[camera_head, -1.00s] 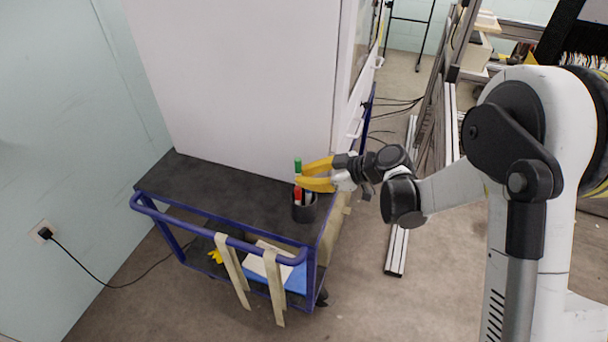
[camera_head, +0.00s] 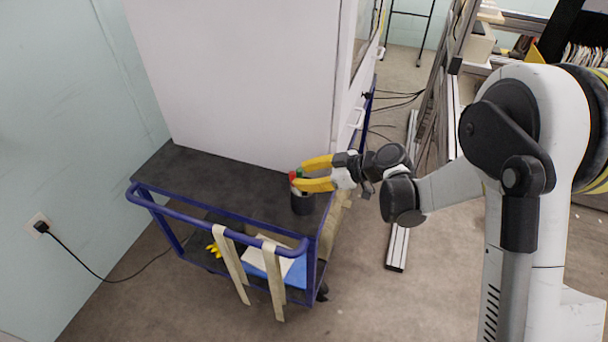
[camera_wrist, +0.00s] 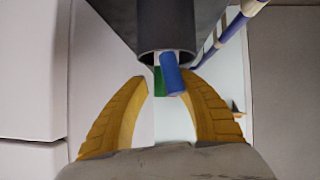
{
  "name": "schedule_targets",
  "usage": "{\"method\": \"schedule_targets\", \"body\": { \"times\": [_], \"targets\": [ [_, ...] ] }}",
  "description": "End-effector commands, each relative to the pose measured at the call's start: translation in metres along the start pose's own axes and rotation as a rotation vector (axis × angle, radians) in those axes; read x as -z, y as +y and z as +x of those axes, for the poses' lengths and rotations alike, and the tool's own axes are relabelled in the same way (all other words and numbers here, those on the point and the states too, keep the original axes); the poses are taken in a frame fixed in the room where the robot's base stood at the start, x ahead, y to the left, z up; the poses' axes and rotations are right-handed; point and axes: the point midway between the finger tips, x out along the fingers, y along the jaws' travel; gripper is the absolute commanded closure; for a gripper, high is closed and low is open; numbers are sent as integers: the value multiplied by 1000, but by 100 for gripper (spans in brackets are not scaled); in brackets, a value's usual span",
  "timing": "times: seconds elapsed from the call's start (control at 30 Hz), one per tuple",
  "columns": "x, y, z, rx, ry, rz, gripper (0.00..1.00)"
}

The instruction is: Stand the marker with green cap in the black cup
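The black cup (camera_head: 303,204) stands upright on the dark cart top near its right edge. The marker with green cap (camera_head: 299,172) is in the cup, with its green end showing just above the rim between my fingers. In the wrist view, the green end (camera_wrist: 158,84) shows at the mouth of the cup (camera_wrist: 166,38), beside a blue marker (camera_wrist: 172,75). My gripper (camera_head: 304,175) is at the cup's rim from the right. Its yellow fingers are spread on both sides of the markers, and the wrist view shows clear gaps. The marker's lower part is hidden inside the cup.
A red-capped marker (camera_head: 292,176) is also in the cup. The blue cart rail (camera_head: 215,226) runs along the front. The cart top (camera_head: 215,182) is clear left of the cup.

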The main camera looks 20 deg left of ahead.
Motion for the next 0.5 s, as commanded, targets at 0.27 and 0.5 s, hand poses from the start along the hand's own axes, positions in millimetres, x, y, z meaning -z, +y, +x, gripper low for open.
{"method": "schedule_targets", "body": {
  "times": [0.27,0.5],
  "targets": [
    [0,0,-6,-1,0,1,68],
    [0,1,-52,-4,-1,2,68]
  ]
}}
